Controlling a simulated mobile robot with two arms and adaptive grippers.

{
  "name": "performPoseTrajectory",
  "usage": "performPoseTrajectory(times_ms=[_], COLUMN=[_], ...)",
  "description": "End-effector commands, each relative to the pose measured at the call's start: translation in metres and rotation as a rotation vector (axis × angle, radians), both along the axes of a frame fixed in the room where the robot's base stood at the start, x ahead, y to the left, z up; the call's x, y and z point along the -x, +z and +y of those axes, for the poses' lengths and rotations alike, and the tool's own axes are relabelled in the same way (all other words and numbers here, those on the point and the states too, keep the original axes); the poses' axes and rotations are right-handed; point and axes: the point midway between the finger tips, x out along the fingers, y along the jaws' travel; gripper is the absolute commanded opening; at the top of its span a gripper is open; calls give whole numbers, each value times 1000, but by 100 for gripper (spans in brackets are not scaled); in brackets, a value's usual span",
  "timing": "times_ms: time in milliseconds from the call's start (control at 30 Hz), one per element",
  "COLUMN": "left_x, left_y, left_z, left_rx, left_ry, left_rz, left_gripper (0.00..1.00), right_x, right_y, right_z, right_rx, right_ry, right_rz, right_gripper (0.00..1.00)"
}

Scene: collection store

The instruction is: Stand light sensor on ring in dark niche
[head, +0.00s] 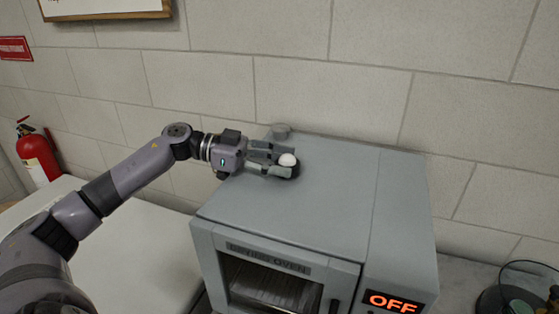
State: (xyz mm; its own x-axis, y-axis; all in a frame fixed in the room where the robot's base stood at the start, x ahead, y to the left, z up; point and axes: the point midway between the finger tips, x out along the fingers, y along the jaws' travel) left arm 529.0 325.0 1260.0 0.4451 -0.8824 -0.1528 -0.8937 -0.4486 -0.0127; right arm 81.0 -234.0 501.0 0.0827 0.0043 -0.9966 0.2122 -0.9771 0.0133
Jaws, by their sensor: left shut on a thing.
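My left gripper (281,165) reaches in from the left over the top of a grey oven (320,200). It is shut on the light sensor (288,159), a small piece with a white dome and a dark body. The fingers hide part of the sensor. I cannot tell whether it touches the oven top or is held just above it. I cannot make out the ring or the dark niche in this view. My right gripper is not in view.
A short round grey stub (281,131) stands at the oven's back edge, behind the gripper. An orange OFF display (394,301) is on the oven front. A white surface (130,235) lies left, a fire extinguisher (38,155) beyond it. A glass vessel (530,280) stands lower right.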

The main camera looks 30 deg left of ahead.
Motion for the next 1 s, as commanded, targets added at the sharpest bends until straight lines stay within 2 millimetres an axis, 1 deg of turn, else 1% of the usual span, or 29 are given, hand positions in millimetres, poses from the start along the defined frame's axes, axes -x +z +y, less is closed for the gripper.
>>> performPoseTrajectory(times_ms=[167,200,500,767,867,1000], left_x=[0,0,0,0,0,8], left_y=[-3,-4,-3,-3,1,-3], left_z=[0,0,0,0,0,17], left_rx=[1,1,0,0,0,-3], left_ry=[0,0,0,0,0,4], left_rz=[2,2,1,1,-2,5], left_gripper=[15,44,63,63,63,63], right_x=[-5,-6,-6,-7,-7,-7], right_y=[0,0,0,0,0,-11], right_z=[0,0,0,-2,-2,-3], right_rx=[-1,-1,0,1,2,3], right_ry=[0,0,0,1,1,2], right_rz=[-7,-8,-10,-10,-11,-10], right_gripper=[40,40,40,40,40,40])
